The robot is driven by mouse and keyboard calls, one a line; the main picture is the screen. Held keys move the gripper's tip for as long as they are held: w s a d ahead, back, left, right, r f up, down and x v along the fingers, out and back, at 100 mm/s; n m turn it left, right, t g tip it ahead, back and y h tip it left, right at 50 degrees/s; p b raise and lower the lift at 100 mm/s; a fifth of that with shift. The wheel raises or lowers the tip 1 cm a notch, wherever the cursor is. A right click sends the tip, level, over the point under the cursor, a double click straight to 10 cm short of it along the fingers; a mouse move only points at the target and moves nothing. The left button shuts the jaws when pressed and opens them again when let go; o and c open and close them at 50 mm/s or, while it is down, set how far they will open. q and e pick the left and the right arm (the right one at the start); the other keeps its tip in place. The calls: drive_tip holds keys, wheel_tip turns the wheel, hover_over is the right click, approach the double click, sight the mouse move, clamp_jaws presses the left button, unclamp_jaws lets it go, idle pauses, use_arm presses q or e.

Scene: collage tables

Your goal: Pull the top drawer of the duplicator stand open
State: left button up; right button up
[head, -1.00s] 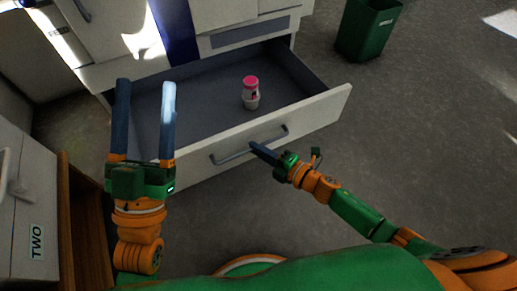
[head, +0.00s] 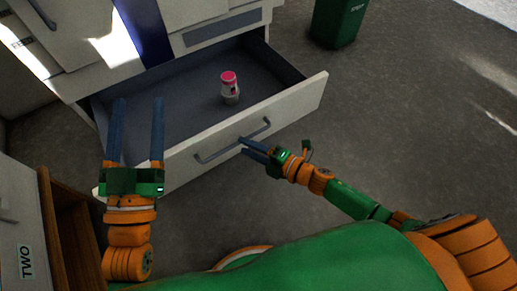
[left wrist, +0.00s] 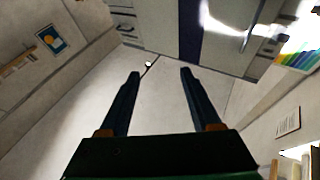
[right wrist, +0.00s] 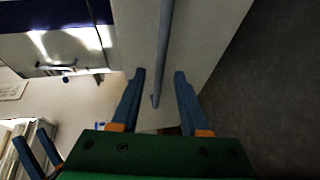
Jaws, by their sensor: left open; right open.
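The drawer (head: 297,105) of the stand stands pulled out, its grey interior exposed. The drawer's bar handle (head: 232,141) is on the front panel. My right gripper (head: 243,146) is open at the handle's right half; in the right wrist view the handle bar (right wrist: 165,40) runs between and beyond its open fingers (right wrist: 158,76). My left gripper (head: 138,100) is open and empty, in front of the drawer's left part in the head view. The left wrist view shows nothing between its fingers (left wrist: 160,73).
A green bin (head: 338,22) stands on the floor at the upper right. A wooden-edged cabinet marked TWO (head: 27,262) is at the lower left. The floor (head: 410,120) right of the drawer is clear.

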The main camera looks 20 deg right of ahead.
use_arm(q)
wheel_tip(320, 180, down, 10)
drive_tip(key=w+a+g+y+p, duration=0.1)
drive_tip(key=g+y, duration=0.1)
drive_tip(key=g, duration=0.3)
drive_tip(key=shift+a+n+g, duration=0.15)
drive_tip(key=shift+n+g, duration=0.15)
drive_tip(key=shift+g, duration=0.1)
use_arm(e)
drive_tip(key=v, duration=0.4)
drive_tip(key=shift+s+d, duration=0.25)
drive_tip(key=shift+r, duration=0.1)
